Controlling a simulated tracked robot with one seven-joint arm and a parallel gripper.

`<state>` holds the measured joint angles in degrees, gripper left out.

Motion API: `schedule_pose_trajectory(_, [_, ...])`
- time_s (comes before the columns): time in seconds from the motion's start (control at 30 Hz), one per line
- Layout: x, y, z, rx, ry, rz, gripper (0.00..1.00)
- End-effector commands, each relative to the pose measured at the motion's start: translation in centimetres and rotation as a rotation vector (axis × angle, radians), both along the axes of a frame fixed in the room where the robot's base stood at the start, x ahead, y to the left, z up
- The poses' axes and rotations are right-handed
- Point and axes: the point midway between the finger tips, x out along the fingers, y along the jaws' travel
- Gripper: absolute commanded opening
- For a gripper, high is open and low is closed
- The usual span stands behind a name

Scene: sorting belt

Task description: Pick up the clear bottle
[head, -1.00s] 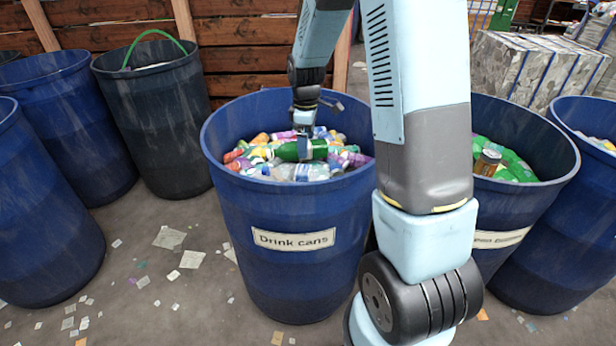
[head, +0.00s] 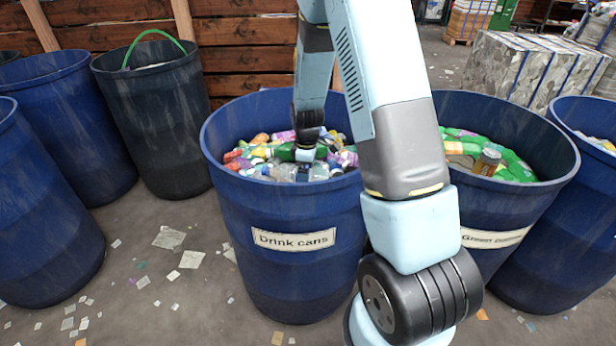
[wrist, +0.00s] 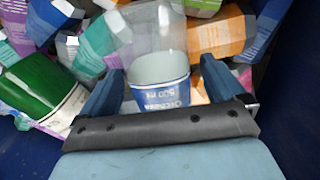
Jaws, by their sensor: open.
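The clear bottle (wrist: 158,40) lies among mixed containers in the blue drum labelled "Drink cans" (head: 290,240). In the wrist view it has a clear, see-through body and a blue and white label with "500 ml" on it. My gripper (wrist: 162,80) is open, with one finger on either side of the labelled part. Contact between fingers and bottle cannot be told. In the head view my gripper (head: 305,157) is down inside the drum at the pile, and the arm hides part of it.
A green bottle (wrist: 42,84) lies left of my gripper. Cartons and an orange box (wrist: 218,38) crowd around the clear bottle. The drum's blue wall is close on the right in the wrist view. Another drum (head: 480,215) with green bottles stands to the right.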

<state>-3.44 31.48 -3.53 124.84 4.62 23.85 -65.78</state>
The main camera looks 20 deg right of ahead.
Motion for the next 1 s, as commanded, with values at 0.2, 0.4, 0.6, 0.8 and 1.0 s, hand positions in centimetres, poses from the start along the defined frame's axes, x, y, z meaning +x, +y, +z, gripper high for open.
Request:
schedule_pose_trajectory(0.2, [0.01, 0.02, -1.27, 0.0, -0.001, 0.001, 0.96])
schedule_pose_trajectory(0.4, [0.02, 0.04, -1.26, 0.0, -0.001, 0.001, 0.96])
schedule_pose_trajectory(0.6, [0.03, 0.03, -1.25, 0.0, -0.001, 0.001, 0.77])
schedule_pose_trajectory(0.8, [0.03, 0.03, -1.25, 0.0, -0.001, 0.001, 0.58])
schedule_pose_trajectory(1.0, [0.03, 0.03, -1.24, 0.0, -0.001, 0.001, 0.42])
